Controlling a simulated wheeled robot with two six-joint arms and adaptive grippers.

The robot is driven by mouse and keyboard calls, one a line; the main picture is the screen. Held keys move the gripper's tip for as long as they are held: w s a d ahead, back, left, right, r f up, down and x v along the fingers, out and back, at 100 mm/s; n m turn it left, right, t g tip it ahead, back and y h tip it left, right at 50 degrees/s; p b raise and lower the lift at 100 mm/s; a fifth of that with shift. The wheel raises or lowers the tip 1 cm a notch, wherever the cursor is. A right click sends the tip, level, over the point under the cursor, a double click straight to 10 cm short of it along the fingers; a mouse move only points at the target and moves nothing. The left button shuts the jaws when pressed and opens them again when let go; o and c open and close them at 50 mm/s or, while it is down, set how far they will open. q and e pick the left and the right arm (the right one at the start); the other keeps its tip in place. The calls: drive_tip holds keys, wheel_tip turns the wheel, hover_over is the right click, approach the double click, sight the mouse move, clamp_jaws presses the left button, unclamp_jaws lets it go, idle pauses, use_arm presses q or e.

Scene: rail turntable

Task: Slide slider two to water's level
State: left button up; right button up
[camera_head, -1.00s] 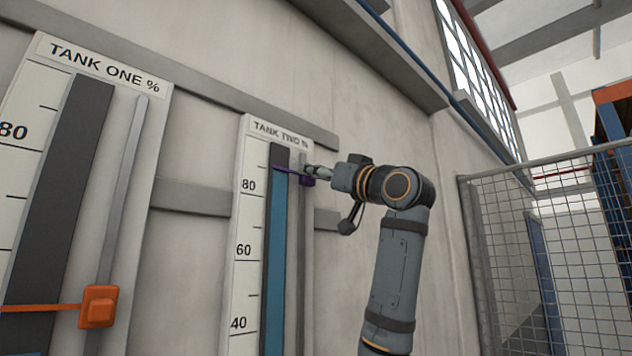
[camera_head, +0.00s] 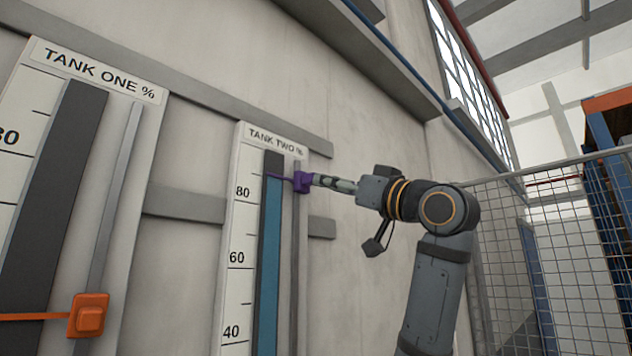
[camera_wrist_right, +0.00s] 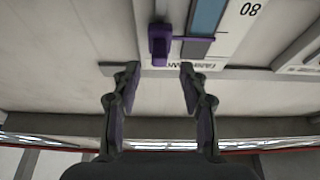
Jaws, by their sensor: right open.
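The purple slider two (camera_head: 302,182) sits on the rail at the right of the Tank Two gauge (camera_head: 243,215), above the 80 mark. Its thin pointer lies across the gauge column at the top edge of the blue water (camera_head: 268,260). The wrist view also shows the slider (camera_wrist_right: 160,42), with its pointer on the border between blue and dark grey. My right gripper (camera_head: 318,181) is right of the slider in the head view. In the wrist view its fingers (camera_wrist_right: 159,72) are spread and empty, with the slider just beyond the tips. My left gripper is out of view.
The Tank One gauge (camera_head: 30,170) with its orange slider (camera_head: 88,315) stands at the left. Grey wall rails (camera_head: 185,203) run behind the gauges. A wire mesh fence (camera_head: 560,250) stands at the right. The wall between the gauges is clear.

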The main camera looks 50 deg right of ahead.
drive_tip(key=v, duration=0.5)
drive_tip(key=shift+s, duration=0.2)
idle(0.3)
